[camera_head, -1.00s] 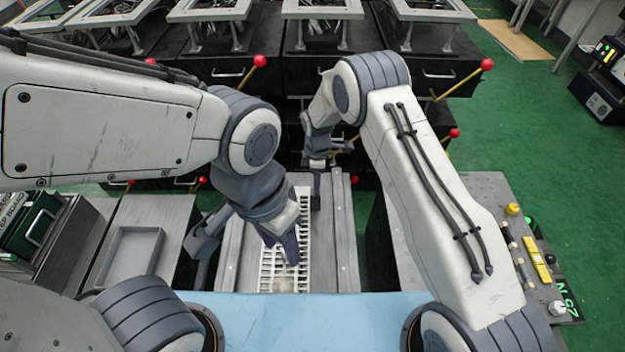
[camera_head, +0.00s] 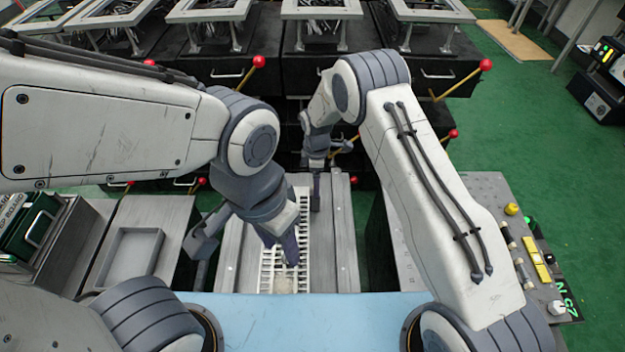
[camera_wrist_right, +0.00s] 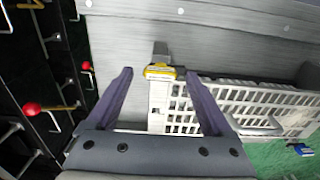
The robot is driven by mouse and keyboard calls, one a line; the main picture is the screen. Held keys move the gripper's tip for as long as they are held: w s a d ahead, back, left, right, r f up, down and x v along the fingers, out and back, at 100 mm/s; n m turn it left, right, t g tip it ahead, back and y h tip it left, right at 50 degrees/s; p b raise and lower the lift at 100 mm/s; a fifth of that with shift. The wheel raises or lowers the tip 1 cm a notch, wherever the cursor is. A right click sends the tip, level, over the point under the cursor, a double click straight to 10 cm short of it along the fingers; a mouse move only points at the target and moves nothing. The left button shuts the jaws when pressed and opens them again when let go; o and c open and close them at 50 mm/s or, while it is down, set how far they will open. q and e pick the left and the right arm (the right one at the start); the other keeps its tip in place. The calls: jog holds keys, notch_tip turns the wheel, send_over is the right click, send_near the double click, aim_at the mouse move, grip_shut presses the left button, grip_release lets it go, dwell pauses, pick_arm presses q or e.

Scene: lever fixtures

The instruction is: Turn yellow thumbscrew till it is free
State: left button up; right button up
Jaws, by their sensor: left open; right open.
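The yellow thumbscrew (camera_wrist_right: 159,70) shows in the right wrist view at the end of a pale post, beside a white slotted rack (camera_wrist_right: 240,100). My right gripper (camera_wrist_right: 159,76) is open, with one finger on each side of the thumbscrew in the picture. I cannot tell whether the fingers reach it or stop short, but gaps show on both sides. In the head view my right gripper (camera_head: 316,190) is at the far end of the rack, and the thumbscrew is not visible there. My left gripper (camera_head: 283,248) is open over the nearer part of the rack (camera_head: 272,280).
Red-knobbed levers (camera_head: 259,62) stand on dark cabinets at the back. A grey tray (camera_head: 130,258) lies to the left and a control panel (camera_head: 520,250) stands to the right. A pale blue surface (camera_head: 310,320) is in front. Both forearms crowd the middle.

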notch_tip(320, 180, up, 10)
dwell(0.4)
jog(key=shift+r, duration=0.1)
